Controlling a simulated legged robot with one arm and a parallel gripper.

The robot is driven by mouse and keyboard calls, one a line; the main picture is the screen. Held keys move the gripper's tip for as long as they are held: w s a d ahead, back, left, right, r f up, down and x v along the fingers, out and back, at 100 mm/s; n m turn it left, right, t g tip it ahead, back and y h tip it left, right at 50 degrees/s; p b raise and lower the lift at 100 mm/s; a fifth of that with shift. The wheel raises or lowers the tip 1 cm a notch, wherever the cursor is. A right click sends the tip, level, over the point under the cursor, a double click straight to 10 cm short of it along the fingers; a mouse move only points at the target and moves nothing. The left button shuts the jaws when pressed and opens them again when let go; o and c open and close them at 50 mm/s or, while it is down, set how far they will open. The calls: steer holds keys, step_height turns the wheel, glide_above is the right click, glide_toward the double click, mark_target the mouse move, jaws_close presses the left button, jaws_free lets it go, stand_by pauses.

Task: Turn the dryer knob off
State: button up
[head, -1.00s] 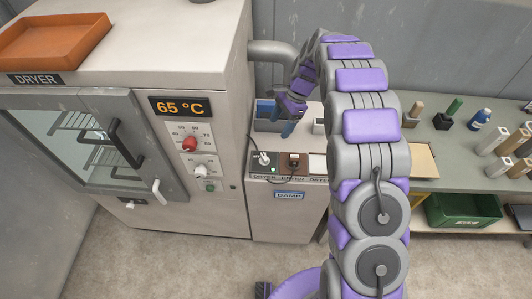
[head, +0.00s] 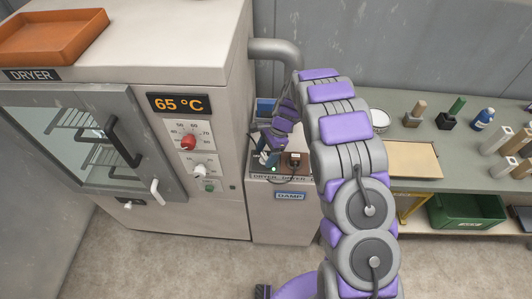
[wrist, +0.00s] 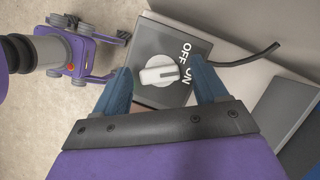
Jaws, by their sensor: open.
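The dryer knob (wrist: 158,74) is a white knob with a raised bar on a dark square plate (wrist: 150,37) marked OFF and ON. Its bar lies toward the lettering, nearer ON, but I cannot tell its setting for sure. My gripper (wrist: 161,70) is open, with one blue finger on each side of the knob. A gap seems to show on both sides; contact is not clear. In the head view my gripper (head: 267,154) is over the left switch on the low cabinet and hides the knob. A small green light (head: 274,169) shows just below it.
The dryer (head: 222,110) stands at left, its display (head: 179,104) reading 65 °C, with a red dial (head: 187,142) and a white knob (head: 200,170). A second switch (head: 295,161) with a cable sits close right of my gripper. A bench (head: 465,150) holds bottles and blocks.

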steer(key=shift+c, duration=0.4)
steer(key=c, duration=1)
steer(key=shift+w+r, duration=0.1)
steer(key=shift+w+r+n+p, duration=0.1)
steer(key=shift+n+p, duration=0.45)
steer(key=shift+n, duration=0.15)
steer(key=n+p, duration=0.1)
steer(key=n, duration=0.1)
steer(key=n+g+h+p, duration=0.1)
steer(key=n, duration=0.1)
steer(key=shift+w+a+g, duration=0.1)
steer(key=shift+g, duration=0.2)
steer(key=n+h+p, duration=0.1)
steer(key=n, duration=0.2)
steer(key=shift+a+n+g, duration=0.1)
steer(key=shift+n+g, duration=0.2)
steer(key=shift+n+h+p, duration=0.3)
steer(key=shift+n+h, duration=0.5)
steer(key=shift+n, duration=0.6)
